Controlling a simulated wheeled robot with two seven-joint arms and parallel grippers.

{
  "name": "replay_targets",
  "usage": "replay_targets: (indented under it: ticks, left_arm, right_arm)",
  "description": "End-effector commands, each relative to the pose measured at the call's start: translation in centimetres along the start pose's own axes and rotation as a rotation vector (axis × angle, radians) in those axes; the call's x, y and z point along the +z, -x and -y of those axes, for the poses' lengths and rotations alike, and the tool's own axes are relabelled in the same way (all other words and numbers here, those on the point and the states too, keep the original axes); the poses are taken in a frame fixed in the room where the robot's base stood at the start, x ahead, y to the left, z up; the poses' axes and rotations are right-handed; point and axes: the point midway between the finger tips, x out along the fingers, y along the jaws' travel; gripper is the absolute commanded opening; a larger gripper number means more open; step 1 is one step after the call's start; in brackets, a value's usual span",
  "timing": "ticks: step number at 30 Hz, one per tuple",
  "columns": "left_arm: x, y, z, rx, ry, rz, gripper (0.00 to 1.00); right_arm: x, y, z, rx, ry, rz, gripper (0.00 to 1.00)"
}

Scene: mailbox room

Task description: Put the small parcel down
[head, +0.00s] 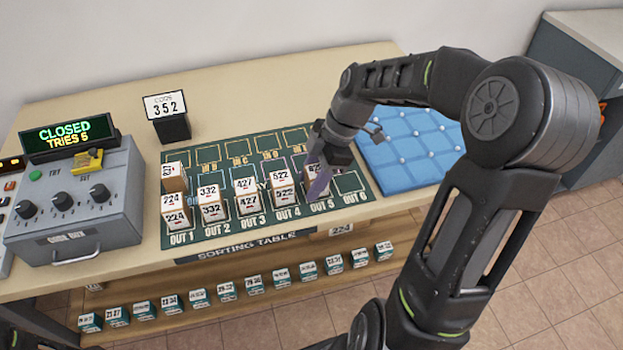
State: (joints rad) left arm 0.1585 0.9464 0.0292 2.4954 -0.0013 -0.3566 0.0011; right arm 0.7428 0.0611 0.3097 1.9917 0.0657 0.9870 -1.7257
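My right gripper (318,178) points down over the OUT 5 spot of the green sorting mat (205,240). A small white parcel (312,171) with a dark number shows at its fingers, partly hidden by them. OUT 6 looks bare.
A code box (75,215) with knobs stands left, under a display (68,137) reading CLOSED, TRIES 5. A black stand (170,118) shows code 352. A blue padded mat (405,155) lies right. Several small boxes line the lower shelf (225,318). A parcel (173,177) stands behind OUT 1.

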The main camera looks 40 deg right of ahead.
Motion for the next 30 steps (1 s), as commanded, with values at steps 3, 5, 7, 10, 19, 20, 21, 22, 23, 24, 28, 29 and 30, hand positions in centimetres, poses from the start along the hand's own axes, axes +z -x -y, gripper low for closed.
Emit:
replay_targets:
  ticks: [3,5,7,10,19,20,21,22,23,24,28,29,30]
  left_arm:
    - [0.0,0.0,0.0,0.000,0.000,0.000,0.62]
    - [0.0,0.0,0.0,0.000,0.000,0.000,0.62]
    - [0.0,0.0,0.0,0.000,0.000,0.000,0.62]
    - [0.0,0.0,0.0,0.000,0.000,0.000,0.62]
    - [0.0,0.2,-0.1,0.000,0.000,0.000,0.62]
    - [0.0,0.2,-0.1,0.000,0.000,0.000,0.62]
    - [0.0,0.1,-0.1,0.000,0.000,0.000,0.62]
    - [0.0,0.1,0.0,0.000,0.000,0.000,0.62]
    - [0.0,0.1,0.0,0.000,0.000,0.000,0.62]
    - [0.0,0.0,0.0,0.000,0.000,0.000,0.62]
    - [0.0,-0.2,0.1,0.000,0.000,0.000,0.62]
    - [0.0,-0.2,0.1,0.000,0.000,0.000,0.62]
    - [0.0,-0.2,0.1,0.000,0.000,0.000,0.62]
  right_arm:
    - [0.0,0.0,0.0,-0.001,0.000,0.000,0.52]
    - [0.0,0.0,0.0,-0.001,0.000,0.000,0.57]
    - [0.0,0.0,0.0,-0.001,0.000,0.000,0.62]
    - [0.0,0.0,0.0,-0.001,0.000,0.000,0.62]
    - [-0.1,0.7,-0.1,0.002,0.000,0.001,0.62]
    - [-0.1,1.0,-0.1,0.003,0.000,0.001,0.62]
    - [-0.1,1.5,-0.1,0.003,0.000,0.001,0.62]
    - [-0.1,1.9,-0.1,0.004,0.000,0.001,0.62]
    - [-0.1,2.3,-0.1,0.004,0.000,0.001,0.62]
    - [-0.1,3.1,-0.1,0.005,0.000,0.001,0.62]
    - [-0.1,5.7,-0.1,0.005,0.000,0.001,0.62]
    - [-0.1,6.4,-0.1,0.006,0.001,0.001,0.62]
    - [-0.1,7.2,-0.1,0.005,0.001,0.001,0.62]
